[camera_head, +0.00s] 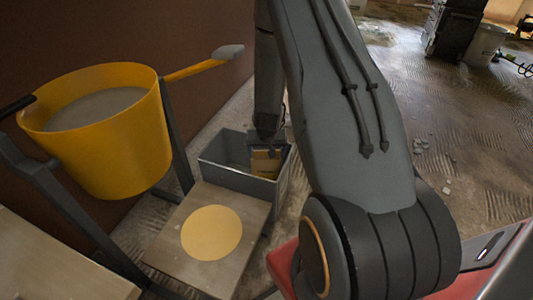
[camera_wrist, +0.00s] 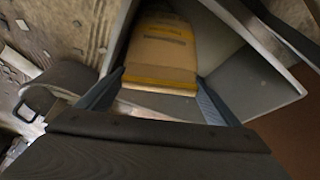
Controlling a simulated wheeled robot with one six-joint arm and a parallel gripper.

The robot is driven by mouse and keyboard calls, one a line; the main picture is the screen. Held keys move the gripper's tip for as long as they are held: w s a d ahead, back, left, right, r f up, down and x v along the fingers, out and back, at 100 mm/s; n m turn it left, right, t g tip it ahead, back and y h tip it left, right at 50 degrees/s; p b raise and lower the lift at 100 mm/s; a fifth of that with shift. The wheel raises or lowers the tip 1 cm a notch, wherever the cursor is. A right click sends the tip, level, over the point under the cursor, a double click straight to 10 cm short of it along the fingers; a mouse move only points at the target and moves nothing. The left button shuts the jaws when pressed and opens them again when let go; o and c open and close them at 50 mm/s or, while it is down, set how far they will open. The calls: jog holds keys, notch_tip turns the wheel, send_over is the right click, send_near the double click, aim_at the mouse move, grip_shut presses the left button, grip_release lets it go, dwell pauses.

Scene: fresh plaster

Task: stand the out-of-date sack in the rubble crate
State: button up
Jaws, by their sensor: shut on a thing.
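The sack (camera_head: 265,164) is tan with yellow bands, and only a small part of it shows in the head view. In the wrist view the sack (camera_wrist: 162,52) lies between my two fingers, with faint print on its face. My gripper (camera_head: 267,147) is shut on it, and the fingers also show in the wrist view (camera_wrist: 155,98). The grey rubble crate (camera_head: 238,178) is open-topped. The sack is within the crate's walls, its lower part hidden by the near wall. I cannot tell whether it touches the crate's floor. The crate's wall (camera_wrist: 225,32) is close beside the sack.
A yellow tub (camera_head: 110,150) of grey plaster, with a yellow-handled tool (camera_head: 205,66), stands left on a dark frame. A board with a round yellow patch (camera_head: 212,232) is in front of the crate. Rubble bits (camera_head: 420,146) lie on the floor at right.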

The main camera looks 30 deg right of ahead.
jog(key=shift+f, duration=0.55)
jog(key=o, duration=2)
jog(key=shift+r, duration=0.5)
jog(key=p+v, duration=0.4)
jog(key=v, duration=0.8)
jog(key=shift+r, duration=0.1)
